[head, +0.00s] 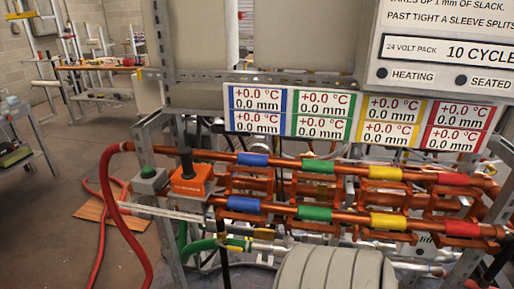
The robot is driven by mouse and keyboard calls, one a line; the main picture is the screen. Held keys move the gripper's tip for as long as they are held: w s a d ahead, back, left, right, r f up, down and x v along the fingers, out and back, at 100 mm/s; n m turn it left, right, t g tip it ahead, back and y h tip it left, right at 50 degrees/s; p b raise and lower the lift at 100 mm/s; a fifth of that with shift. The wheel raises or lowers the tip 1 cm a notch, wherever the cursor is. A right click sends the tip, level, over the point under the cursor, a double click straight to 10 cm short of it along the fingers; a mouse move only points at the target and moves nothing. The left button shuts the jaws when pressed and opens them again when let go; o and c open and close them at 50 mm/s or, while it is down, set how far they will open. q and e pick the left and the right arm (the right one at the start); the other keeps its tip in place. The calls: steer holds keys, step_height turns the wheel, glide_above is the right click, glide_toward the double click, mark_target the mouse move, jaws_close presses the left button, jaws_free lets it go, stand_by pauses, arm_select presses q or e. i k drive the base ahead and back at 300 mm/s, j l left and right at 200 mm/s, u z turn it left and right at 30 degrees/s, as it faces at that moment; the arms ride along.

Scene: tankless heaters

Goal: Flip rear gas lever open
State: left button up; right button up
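I cannot make out a part that is clearly the rear gas lever. Two copper pipes, a rear one (335,167) and a front one (336,213), run across the frame with blue, green, yellow and red sleeves. Below them at the left, a green hose (198,246) meets a fitting with yellow and green parts (238,243). A silvery line continues to the right from it. An orange box (192,183) with an upright black handle (186,160) stands at the left end of the pipes. Neither of my grippers shows.
A pale ribbed cylinder (335,272) covers the bottom middle and hides what lies behind it. A display panel (360,118) and a white sign board (445,45) are above the pipes. A red hose (118,205) hangs at the left. Floor is open farther left.

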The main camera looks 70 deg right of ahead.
mark_target(218, 243)
steer(key=z, duration=1.7)
